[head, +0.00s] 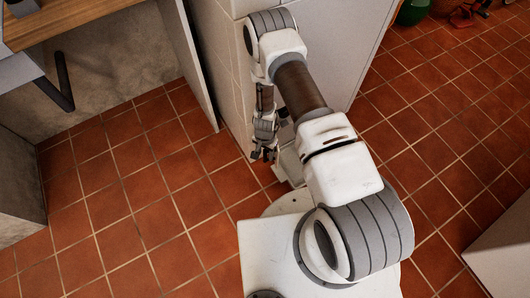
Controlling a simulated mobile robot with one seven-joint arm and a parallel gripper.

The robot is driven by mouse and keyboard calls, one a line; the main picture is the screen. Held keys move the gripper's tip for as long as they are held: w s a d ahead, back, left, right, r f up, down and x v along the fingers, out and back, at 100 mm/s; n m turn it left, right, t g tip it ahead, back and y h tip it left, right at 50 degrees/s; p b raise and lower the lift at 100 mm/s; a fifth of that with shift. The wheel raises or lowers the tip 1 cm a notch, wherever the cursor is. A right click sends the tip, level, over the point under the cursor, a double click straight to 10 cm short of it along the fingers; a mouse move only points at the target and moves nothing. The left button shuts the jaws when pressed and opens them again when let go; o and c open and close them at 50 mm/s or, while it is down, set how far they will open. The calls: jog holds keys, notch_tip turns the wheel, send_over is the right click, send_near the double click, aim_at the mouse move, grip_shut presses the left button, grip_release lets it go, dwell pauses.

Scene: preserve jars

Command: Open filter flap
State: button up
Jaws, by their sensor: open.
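My gripper (264,156) hangs pointing down in the middle of the head view, close beside a pale tiled wall face (232,75). Its fingers are apart, and I see nothing between them. A small pale surface (287,160) shows low down just right of the gripper; I cannot tell whether it is the filter flap or another part. No flap can be made out for certain, and my arm hides part of the area behind it.
A wooden worktop (75,15) with a dark bar handle (64,82) below it is at upper left. A white upright panel (188,65) stands beside the tiled face. Red floor tiles (140,190) are clear at left. A green pot (411,12) is at upper right.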

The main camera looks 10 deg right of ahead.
notch_tip(320, 180, up, 18)
jog(key=p, duration=0.5)
jog(key=shift+f+p, duration=0.25)
jog(key=shift+p, duration=0.15)
notch_tip(320, 180, up, 29)
jog(key=w+n+t+y, duration=0.2)
jog(key=w+n, duration=0.1)
jog(key=s+d+r+n+t+h, duration=0.15)
jog(key=s+d+r, duration=0.25)
jog(key=s+r, duration=0.6)
jog(key=s+d+r+n+t+h, duration=0.1)
jog(key=s+d+r+n+t, duration=0.15)
jog(key=s+r, duration=0.75)
notch_tip(320, 180, up, 19)
jog(key=p, duration=1.8)
jog(key=shift+w+d+p, duration=0.15)
jog(key=shift+d+p, duration=0.1)
jog(key=shift+p, duration=0.15)
